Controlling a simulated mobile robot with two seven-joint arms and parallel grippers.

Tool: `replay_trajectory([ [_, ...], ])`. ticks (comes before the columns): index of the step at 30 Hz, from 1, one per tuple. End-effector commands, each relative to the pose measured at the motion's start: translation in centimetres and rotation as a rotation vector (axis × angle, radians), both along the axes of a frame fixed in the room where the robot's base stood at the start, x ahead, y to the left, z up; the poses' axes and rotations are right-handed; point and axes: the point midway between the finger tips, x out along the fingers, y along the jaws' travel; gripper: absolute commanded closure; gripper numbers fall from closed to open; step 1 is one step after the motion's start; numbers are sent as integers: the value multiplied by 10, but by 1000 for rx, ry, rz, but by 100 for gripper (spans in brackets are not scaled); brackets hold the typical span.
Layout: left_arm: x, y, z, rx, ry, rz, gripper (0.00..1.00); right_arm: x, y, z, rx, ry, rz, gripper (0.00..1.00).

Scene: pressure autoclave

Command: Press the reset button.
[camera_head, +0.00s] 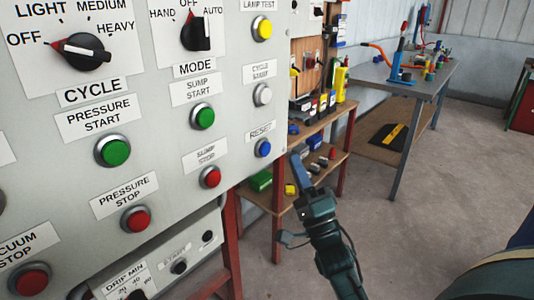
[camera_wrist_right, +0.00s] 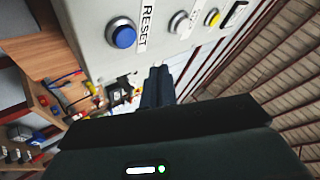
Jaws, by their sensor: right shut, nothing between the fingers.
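The reset button (camera_head: 263,148) is a round blue button in a metal ring, at the lower right of the grey control panel (camera_head: 235,60), under a RESET label (camera_head: 261,131). In the right wrist view the blue button (camera_wrist_right: 123,37) is at the upper left, beside its label (camera_wrist_right: 145,25). My right gripper (camera_head: 298,160) is shut and empty. Its fingertips are to the right of the button and a little lower in the head view, apart from it in the picture. In the wrist view the fingertips (camera_wrist_right: 158,70) are below and right of the button. My left gripper is not in view.
A white CYCLE START button (camera_head: 262,95) is above the reset button, and a red SUMP STOP button (camera_head: 210,177) is to its left. A wooden shelf unit (camera_head: 335,118) with tools stands behind my right gripper. A workbench (camera_head: 440,77) is farther back, with open floor in front.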

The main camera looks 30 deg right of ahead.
Motion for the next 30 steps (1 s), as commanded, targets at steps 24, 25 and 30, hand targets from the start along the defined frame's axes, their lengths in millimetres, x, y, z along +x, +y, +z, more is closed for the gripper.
replay_trajectory([
  [24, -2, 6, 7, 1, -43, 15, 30, 41, 17, 0, 1, 1, 0, 100],
  [25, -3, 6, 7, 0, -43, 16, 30, 41, 17, 0, 1, 1, 0, 100],
  [30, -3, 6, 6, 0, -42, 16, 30, 41, 17, 0, 1, 1, 0, 100],
])
